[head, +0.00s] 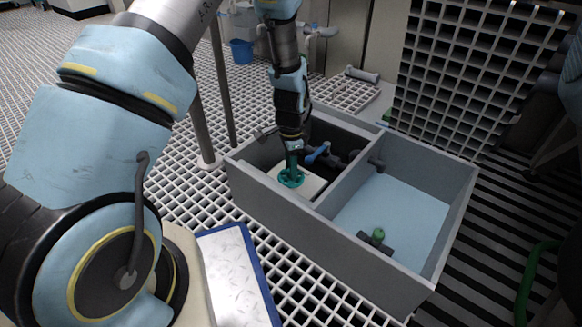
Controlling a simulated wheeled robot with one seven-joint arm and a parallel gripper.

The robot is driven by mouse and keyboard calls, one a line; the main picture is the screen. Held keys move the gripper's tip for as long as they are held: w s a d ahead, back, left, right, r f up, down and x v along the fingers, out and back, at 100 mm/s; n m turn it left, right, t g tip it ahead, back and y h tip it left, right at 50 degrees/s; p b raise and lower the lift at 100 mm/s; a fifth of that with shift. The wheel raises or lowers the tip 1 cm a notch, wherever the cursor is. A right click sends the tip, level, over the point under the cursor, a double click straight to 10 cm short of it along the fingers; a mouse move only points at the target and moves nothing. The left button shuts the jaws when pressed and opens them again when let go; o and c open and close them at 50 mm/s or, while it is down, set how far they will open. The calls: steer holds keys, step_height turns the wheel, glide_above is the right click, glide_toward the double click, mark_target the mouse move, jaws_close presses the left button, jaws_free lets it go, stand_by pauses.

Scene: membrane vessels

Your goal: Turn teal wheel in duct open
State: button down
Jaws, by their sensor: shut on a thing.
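The teal wheel (291,179) sits low in the left compartment of the grey duct (333,239), above a pale block. My gripper (292,160) reaches down into that compartment from above and is shut on the teal wheel. The fingertips are small here and partly merge with the teal part, so the exact grip is hard to see. How far the wheel is turned cannot be told.
A blue-handled valve (317,153) on dark pipe is close to the right of my gripper. A divider separates the right compartment, which has a pale blue floor (390,213) and a green-capped fitting (378,235). Duct walls surround the wheel. A grey post (197,110) stands left.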

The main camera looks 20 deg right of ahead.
steer(key=shift+r, duration=0.1)
steer(key=n+p, duration=0.1)
steer(key=p, duration=0.2)
steer(key=shift+r+n, duration=0.2)
steer(key=shift+n, duration=0.2)
steer(key=n+p, duration=0.3)
steer(key=p, duration=0.1)
steer(key=shift+n, duration=0.3)
steer(key=n+p, duration=0.5)
steer(key=n, duration=0.1)
steer(key=shift+f+p, duration=0.1)
steer(key=shift+p, duration=0.2)
steer(key=n+p, duration=0.3)
steer(key=n, duration=0.3)
steer(key=shift+n+p, duration=0.3)
steer(key=shift+p, duration=0.1)
steer(key=n+p, duration=0.2)
steer(key=n, duration=0.3)
steer(key=shift+f+n, duration=0.15)
steer(key=shift+n, duration=0.15)
